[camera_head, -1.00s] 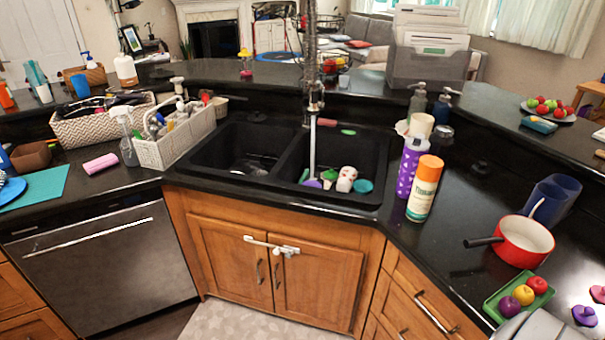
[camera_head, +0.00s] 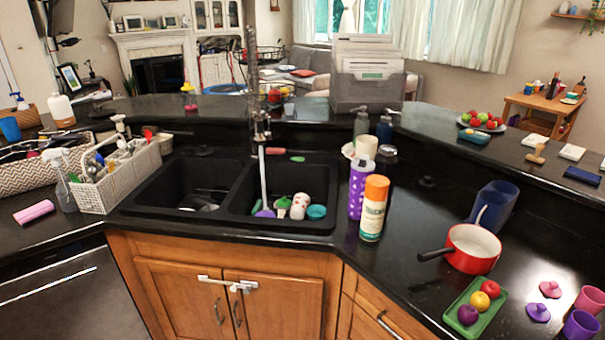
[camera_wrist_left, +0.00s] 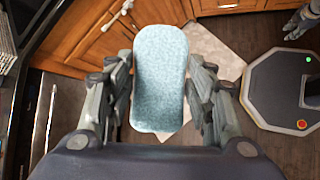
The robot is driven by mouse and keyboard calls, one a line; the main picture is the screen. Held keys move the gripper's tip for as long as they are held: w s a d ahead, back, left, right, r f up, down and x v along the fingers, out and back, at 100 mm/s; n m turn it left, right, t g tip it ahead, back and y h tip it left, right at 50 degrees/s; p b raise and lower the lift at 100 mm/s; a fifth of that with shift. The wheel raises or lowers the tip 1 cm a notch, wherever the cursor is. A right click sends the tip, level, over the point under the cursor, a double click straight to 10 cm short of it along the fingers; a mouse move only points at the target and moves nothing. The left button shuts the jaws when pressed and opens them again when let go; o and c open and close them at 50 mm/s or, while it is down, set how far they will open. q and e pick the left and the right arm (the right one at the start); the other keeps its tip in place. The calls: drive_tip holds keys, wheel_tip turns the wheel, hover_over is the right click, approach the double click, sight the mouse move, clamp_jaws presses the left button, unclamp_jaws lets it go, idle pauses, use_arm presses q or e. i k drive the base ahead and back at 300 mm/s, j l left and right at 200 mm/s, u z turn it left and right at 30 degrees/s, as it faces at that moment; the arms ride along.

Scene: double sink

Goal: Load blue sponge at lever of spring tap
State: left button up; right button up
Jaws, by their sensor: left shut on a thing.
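In the left wrist view my left gripper (camera_wrist_left: 160,68) is shut on a light blue sponge (camera_wrist_left: 160,95), an oblong with rounded ends. The sponge is held between the two fingers, above the floor in front of wooden cabinets. The spring tap (camera_head: 259,125) stands behind the double sink (camera_head: 150,212) in the head view, with its coil rising upward and a pale spout or stream reaching down into the right basin. I cannot clearly make out its lever. My right gripper (camera_wrist_left: 302,22) seems to show partly at the wrist view's top right; its fingers are unclear.
The right basin holds a white spotted cup (camera_head: 299,206) and several small items. A purple bottle (camera_head: 358,187) and an orange-capped can (camera_head: 373,208) stand right of the sink. A white caddy (camera_head: 118,180) stands left. A red pan (camera_head: 473,249) is farther right.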

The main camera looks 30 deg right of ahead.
sight(268, 134)
drive_tip(key=i+z, duration=0.15)
drive_tip(key=z, duration=0.3)
drive_tip(key=i+z, duration=0.15)
drive_tip(key=z, duration=0.3)
drive_tip(key=i+j+z, duration=0.1)
drive_tip(key=z, duration=0.35)
drive_tip(key=i+j+z, duration=0.15)
drive_tip(key=z, duration=0.3)
drive_tip(key=i+j, duration=0.05)
